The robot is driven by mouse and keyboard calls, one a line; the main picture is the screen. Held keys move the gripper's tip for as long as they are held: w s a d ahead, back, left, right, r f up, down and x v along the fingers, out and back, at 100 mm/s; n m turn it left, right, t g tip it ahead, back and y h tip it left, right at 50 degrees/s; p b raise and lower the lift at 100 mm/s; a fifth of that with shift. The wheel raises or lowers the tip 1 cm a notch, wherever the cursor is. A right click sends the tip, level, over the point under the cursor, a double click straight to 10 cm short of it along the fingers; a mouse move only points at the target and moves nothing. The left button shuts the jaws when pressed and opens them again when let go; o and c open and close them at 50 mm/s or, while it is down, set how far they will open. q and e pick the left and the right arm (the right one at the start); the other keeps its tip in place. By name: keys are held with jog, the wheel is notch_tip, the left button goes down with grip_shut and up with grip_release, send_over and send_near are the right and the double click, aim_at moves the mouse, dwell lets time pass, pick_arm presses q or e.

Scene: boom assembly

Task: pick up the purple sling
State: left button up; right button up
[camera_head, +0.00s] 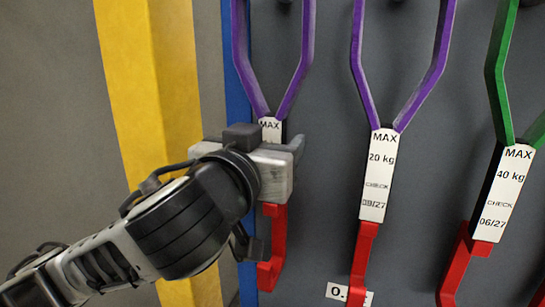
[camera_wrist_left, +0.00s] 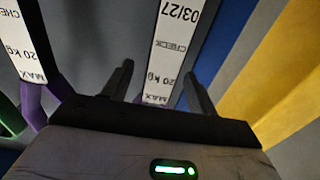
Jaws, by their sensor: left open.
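A purple sling (camera_head: 307,45) hangs at the left of the grey board, with a white MAX label (camera_wrist_left: 170,40) and a red lower end (camera_head: 279,240). My left gripper (camera_head: 287,150) is at its label and covers most of it in the head view. In the left wrist view the open fingers (camera_wrist_left: 156,70) stand on either side of the label, with gaps visible. A second purple sling (camera_head: 362,65) hangs to the right, labelled 20 kg, with a red lower end. My right gripper is not in view.
A green sling (camera_head: 498,75) labelled 40 kg hangs at the far right. A blue edge (camera_head: 236,70) borders the grey board (camera_head: 335,120), and a yellow post (camera_head: 150,80) stands to its left. A small white tag (camera_head: 336,291) is low on the board.

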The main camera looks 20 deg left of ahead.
pick_arm(q)
jog(key=shift+w+f, duration=0.1)
jog(key=shift+w, duration=0.7)
grip_shut()
dwell(0.7)
jog(key=shift+r, duration=0.2)
